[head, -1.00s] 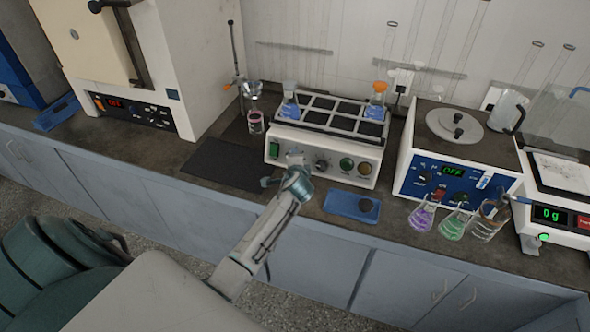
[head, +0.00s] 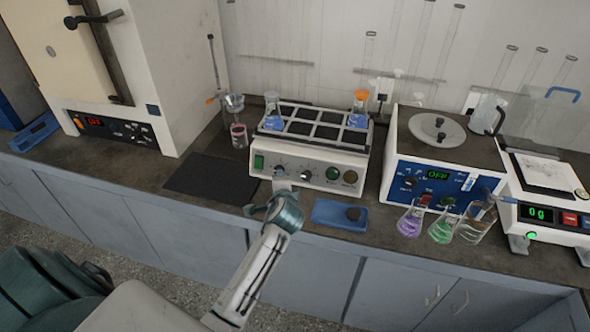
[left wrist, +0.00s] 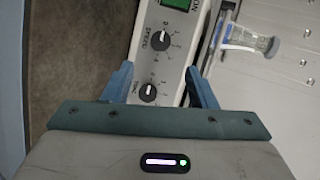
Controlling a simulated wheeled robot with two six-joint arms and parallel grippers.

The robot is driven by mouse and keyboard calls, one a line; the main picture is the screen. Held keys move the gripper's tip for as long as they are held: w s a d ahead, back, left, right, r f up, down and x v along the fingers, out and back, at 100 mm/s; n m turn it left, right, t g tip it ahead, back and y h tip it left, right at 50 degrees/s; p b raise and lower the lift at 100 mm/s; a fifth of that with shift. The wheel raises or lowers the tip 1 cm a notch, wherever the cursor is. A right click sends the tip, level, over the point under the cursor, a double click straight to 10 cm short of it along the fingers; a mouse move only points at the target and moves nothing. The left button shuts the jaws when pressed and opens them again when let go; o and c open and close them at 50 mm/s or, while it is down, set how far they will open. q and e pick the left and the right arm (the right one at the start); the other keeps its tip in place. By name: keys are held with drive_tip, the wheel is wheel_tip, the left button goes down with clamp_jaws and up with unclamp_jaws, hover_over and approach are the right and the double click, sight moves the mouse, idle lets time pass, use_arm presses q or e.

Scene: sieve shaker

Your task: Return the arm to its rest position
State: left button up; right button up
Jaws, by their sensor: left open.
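My left gripper (head: 266,194) is open and empty in front of the lower left of the white sieve shaker (head: 318,172). In the left wrist view my left gripper (left wrist: 158,76) has its blue fingers spread, with the shaker's front panel and two black knobs (left wrist: 150,92) seen between and beyond them. I see no contact with the knobs. A flask with blue liquid (head: 273,122) and an orange-stoppered flask (head: 358,117) stand on the shaker's top. My right gripper is not in view.
A black mat (head: 210,178) lies left of the shaker. A blue tray (head: 338,214) with a dark round piece lies in front of it. The floor in front of the cabinets is clear.

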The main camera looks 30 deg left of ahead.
use_arm(q)
drive_tip(key=s+d+f+n+g+h, duration=0.2)
drive_tip(key=s+d+n, duration=0.1)
drive_tip(key=s, duration=0.8)
drive_tip(key=s+d+f+n+g+h, duration=0.1)
drive_tip(key=s+d+n+g+h, duration=0.25)
drive_tip(key=s, duration=0.85)
drive_tip(key=s+d+f+n+g+h, duration=0.2)
drive_tip(key=s+n, duration=0.1)
drive_tip(key=s, duration=0.8)
wheel_tip(320, 180, down, 29)
drive_tip(key=a, duration=0.2)
drive_tip(key=s+a+f+g+b, duration=0.1)
drive_tip(key=s+f+g, duration=0.1)
drive_tip(key=s+f, duration=1.6)
wheel_tip(320, 180, down, 3)
drive_tip(key=shift+s+a+f+n, duration=0.1)
drive_tip(key=shift+s+a+n, duration=0.1)
drive_tip(key=shift+a+n, duration=0.15)
